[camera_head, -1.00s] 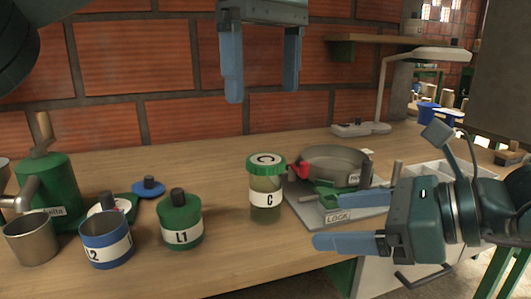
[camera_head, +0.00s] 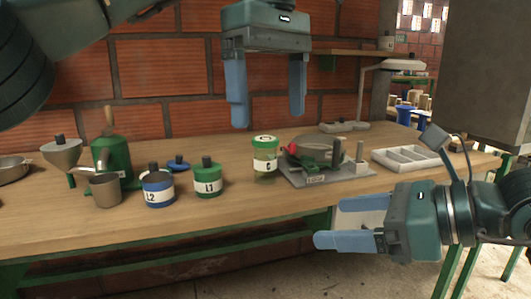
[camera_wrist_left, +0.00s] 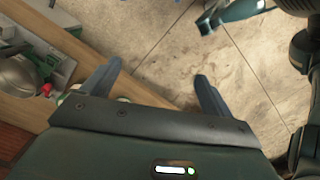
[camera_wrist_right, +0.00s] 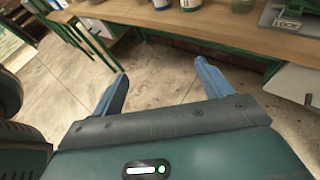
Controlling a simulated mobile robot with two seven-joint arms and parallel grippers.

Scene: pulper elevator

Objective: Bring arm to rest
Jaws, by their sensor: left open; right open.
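My left gripper (camera_head: 268,92) is open and empty, raised high in front of the brick wall in the head view. Its blue fingers point down and are well apart. In the left wrist view its fingers (camera_wrist_left: 155,95) are spread with floor and the bench edge behind them. My right gripper (camera_head: 345,222) is open and empty, in front of the bench at the right, fingers pointing left. In the right wrist view its fingers (camera_wrist_right: 160,92) are spread over bare floor. Neither gripper touches anything in view.
The wooden bench (camera_head: 240,215) carries a green-lidded jar C (camera_head: 265,158), green pot L1 (camera_head: 207,182), blue pot L2 (camera_head: 158,190), a metal cup (camera_head: 104,190), a grey LOCK plate (camera_head: 310,182) and a white divided tray (camera_head: 408,158). Floor before the bench is clear.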

